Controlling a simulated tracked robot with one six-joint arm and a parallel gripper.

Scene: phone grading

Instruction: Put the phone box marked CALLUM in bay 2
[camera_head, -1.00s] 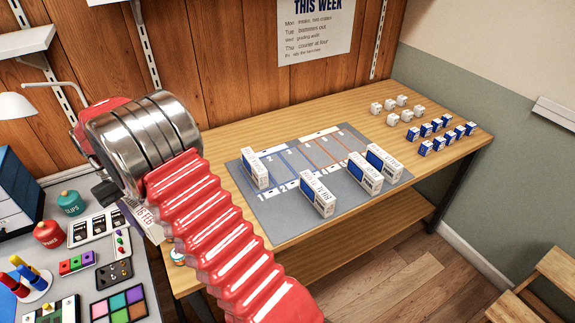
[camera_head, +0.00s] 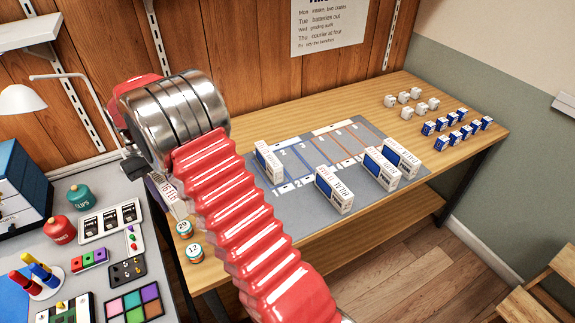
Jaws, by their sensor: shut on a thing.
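My gripper (camera_head: 135,166) is largely hidden behind the arm's metal joint and red sleeve; a dark part shows at the left. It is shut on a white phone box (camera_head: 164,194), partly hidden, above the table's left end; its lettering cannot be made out. The grey mat (camera_head: 290,219) with numbered bays lies to the right, apart from the held box. A phone box (camera_head: 268,162) stands at the mat's left side near bay 1. Three more stand toward its front and right: one with a name like BILAL (camera_head: 340,192) and two others (camera_head: 381,169) (camera_head: 402,158).
Numbered jars (camera_head: 195,254) stand at the table's left front. Small white boxes (camera_head: 404,95) and blue-white boxes (camera_head: 460,124) stand at the far right. A side bench at left holds trays, jars and a lamp (camera_head: 22,99). The table behind the mat is bare.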

